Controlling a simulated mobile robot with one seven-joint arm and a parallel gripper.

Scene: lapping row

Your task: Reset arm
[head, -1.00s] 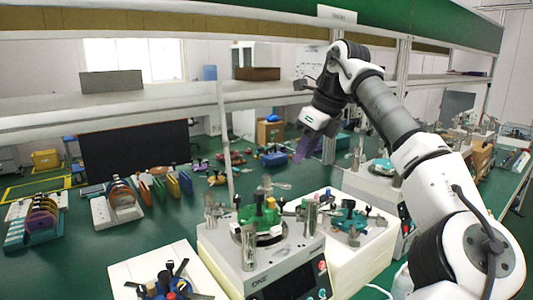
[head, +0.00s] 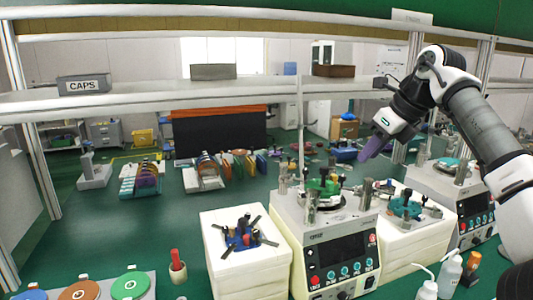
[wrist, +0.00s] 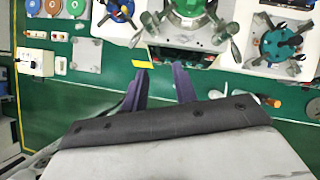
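My gripper (head: 372,148) is raised at the right of the head view, above and behind the lapping machines, with purple fingers pointing down and to the left. In the wrist view the two purple fingers (wrist: 160,85) stand apart with a clear gap and nothing between them. My gripper is open and empty. Nothing touches it in either view.
A lapping machine (head: 340,252) with a green fixture (head: 323,187) stands at the centre. A white block (head: 245,262) with a blue fixture is to its left. A shelf (head: 240,93) crosses behind, holding a CAPS bin (head: 84,86). Coloured discs (head: 130,285) lie front left.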

